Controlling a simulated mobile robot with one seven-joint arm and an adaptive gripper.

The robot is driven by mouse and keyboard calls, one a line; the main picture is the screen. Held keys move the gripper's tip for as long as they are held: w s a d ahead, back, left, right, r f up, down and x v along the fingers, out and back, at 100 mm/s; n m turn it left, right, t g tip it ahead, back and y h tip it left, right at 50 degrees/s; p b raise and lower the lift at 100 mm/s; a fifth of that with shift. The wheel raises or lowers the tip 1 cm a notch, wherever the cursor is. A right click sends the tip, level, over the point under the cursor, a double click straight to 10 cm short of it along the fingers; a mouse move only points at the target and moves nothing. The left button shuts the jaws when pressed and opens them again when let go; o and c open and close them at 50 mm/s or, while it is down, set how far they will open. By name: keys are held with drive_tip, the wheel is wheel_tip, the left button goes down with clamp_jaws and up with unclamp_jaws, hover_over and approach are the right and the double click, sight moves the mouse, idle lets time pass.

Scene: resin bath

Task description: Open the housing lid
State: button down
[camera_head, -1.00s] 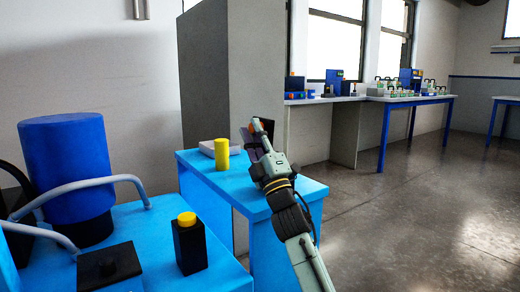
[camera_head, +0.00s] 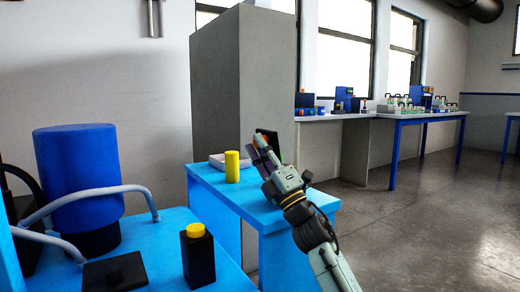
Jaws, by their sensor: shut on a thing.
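My gripper (camera_head: 262,150) is over the far blue table, to the right of a yellow cylinder. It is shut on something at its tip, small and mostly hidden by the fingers. A dark flat panel (camera_head: 269,136) stands upright right by the fingertips; I cannot tell whether it is the held thing or the housing lid. No housing lid can be told for sure in this view.
A near blue bench at left holds a big blue drum (camera_head: 78,170) with grey hoses, a black block with a yellow top (camera_head: 197,258) and a flat black plate (camera_head: 115,274). A tall grey cabinet (camera_head: 215,85) stands behind the far table (camera_head: 300,215). The floor at right is clear.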

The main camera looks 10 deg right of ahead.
drive_tip(key=c, duration=1.3)
unclamp_jaws()
drive_tip(key=shift+c, duration=0.2)
drive_tip(key=v, duration=1.2)
